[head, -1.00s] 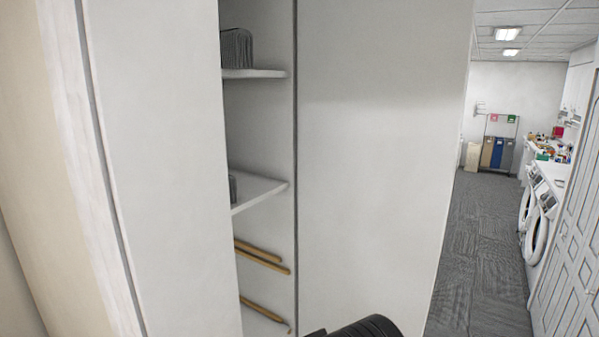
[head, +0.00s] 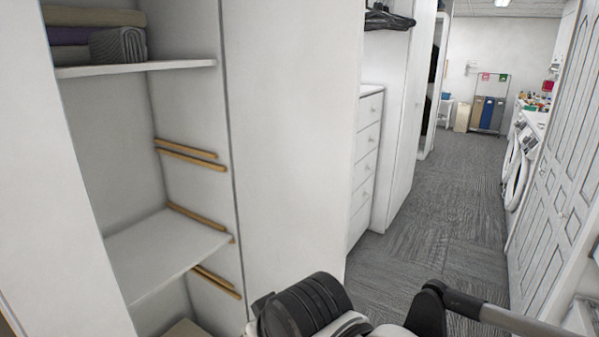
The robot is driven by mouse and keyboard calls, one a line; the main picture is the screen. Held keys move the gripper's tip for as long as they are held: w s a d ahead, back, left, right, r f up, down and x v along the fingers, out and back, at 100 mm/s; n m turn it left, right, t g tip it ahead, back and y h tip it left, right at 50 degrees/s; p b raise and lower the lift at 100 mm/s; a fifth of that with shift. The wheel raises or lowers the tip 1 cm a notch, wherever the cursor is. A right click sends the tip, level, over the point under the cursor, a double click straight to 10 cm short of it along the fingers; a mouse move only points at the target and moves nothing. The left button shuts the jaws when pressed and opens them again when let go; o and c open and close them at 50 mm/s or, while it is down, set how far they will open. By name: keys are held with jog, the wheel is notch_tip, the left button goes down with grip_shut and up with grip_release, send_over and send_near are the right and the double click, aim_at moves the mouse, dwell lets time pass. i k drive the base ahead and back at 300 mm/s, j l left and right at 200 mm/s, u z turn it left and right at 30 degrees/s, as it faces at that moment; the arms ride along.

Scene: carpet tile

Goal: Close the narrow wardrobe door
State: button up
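In the head view a white wardrobe stands open on the left, showing shelves inside. A plain white upright panel (head: 60,200) at the left edge covers part of the opening and looks like a door standing open. Another smooth white panel (head: 290,150) stands right of the opening. I cannot tell for certain which of them is the narrow door. No handle shows on either. My gripper is not visible; only dark and grey parts of my arm show at the bottom, in front of the right panel and floor.
Folded cloths (head: 118,45) lie on the upper shelf (head: 150,67); a lower shelf (head: 165,250) is bare. A white drawer unit (head: 366,160) stands beyond the right panel. Grey carpet (head: 430,200) runs clear down the aisle. White panelled doors (head: 560,190) and washing machines (head: 517,170) line the right.

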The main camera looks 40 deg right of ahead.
aim_at(293, 67)
jog(key=l+u, duration=0.2)
jog(key=l, duration=0.35)
jog(key=l+u, duration=0.2)
jog(key=l, duration=0.35)
jog(key=l+u, duration=0.2)
jog(key=l, duration=0.35)
jog(key=k+l+u, duration=0.2)
jog(key=l, duration=0.3)
jog(key=k+l+u, duration=0.2)
jog(key=l, duration=0.35)
jog(key=i+l+u, duration=0.1)
jog(key=l, duration=0.15)
jog(key=l+u, duration=0.1)
jog(key=l, duration=0.2)
jog(key=i, duration=0.05)
